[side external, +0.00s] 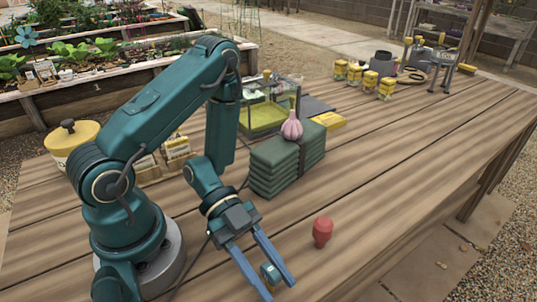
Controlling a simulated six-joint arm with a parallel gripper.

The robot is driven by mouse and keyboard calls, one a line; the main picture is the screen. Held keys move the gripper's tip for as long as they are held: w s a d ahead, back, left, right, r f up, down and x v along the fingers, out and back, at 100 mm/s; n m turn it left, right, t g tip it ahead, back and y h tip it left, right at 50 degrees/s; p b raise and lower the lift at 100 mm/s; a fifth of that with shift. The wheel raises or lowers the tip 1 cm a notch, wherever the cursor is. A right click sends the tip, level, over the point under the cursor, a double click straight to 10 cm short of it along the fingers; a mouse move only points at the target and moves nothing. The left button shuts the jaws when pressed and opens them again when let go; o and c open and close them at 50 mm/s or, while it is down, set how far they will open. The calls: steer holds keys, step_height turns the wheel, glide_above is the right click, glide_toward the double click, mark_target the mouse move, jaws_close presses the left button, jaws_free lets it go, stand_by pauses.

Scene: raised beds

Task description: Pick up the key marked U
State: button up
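A small teal block-like piece with a pale mark (270,273) is between the blue fingers of my gripper (277,289), near the table's front edge in the side external view. It may be the key, but I cannot read a letter U on it. The fingers point down toward the viewer and stand apart on either side of the piece. The piece nearly fills the gap; I cannot tell whether both fingers touch it or whether it rests on the wood. No other key can be made out.
On the wooden table (400,180), a red knob-like object (322,232) stands right of my gripper. A garlic bulb (292,126) sits on a stack of dark green cushions (275,170) behind. A glass tank (262,117) and several yellow jars stand farther back. The table's right side is clear.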

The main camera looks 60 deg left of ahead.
jaws_close()
steer(key=shift+r, duration=0.2)
